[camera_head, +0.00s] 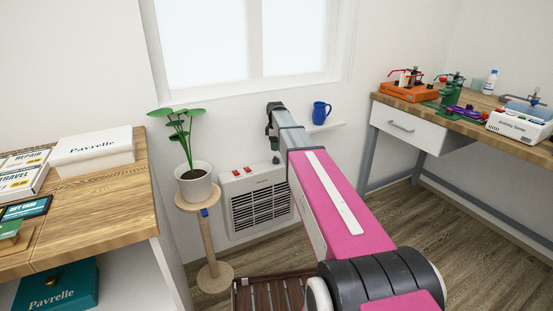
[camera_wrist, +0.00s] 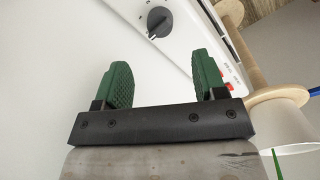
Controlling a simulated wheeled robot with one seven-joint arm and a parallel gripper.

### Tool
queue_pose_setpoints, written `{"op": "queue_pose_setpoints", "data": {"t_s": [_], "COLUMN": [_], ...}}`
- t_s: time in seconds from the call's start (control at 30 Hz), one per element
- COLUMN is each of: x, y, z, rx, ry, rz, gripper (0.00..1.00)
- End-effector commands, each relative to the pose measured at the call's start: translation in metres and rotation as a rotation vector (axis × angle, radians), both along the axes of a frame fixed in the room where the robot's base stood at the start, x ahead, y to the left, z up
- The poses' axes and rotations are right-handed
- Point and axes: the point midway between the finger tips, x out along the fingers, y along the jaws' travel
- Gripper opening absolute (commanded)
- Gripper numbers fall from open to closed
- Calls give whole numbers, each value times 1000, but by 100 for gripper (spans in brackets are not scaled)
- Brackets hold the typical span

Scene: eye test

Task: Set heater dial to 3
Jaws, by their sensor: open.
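The heater (camera_head: 256,208) is a white wall unit with a dark grille, low under the window; its white panel also shows in the wrist view (camera_wrist: 190,22). The heater dial (camera_wrist: 158,22) is a dark round knob with a pale mark toward the lower left of the picture. Its scale numbers are too small to read. My gripper (camera_wrist: 160,62) has two green fingers, open and empty. The dial lies beyond the fingertips, apart from them and not between them. In the head view, my arm hides the dial and most of the gripper.
Red switches (camera_head: 242,171) sit on the heater's top left. A potted plant (camera_head: 194,185) on a wooden stand (camera_head: 208,240) stands close to its left. A blue mug (camera_head: 320,112) is on a small shelf above right. A slatted brown item (camera_head: 268,293) lies in front.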

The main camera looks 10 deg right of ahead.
Motion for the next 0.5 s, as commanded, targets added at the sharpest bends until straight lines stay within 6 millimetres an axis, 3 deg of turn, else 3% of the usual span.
{"op": "queue_pose_setpoints", "data": {"t_s": [0.3,0.5], "x": [4,5], "y": [-1,-2], "z": [-58,-81], "rx": [0,0], "ry": [1,1], "rz": [-2,-3], "gripper": [65,65]}}
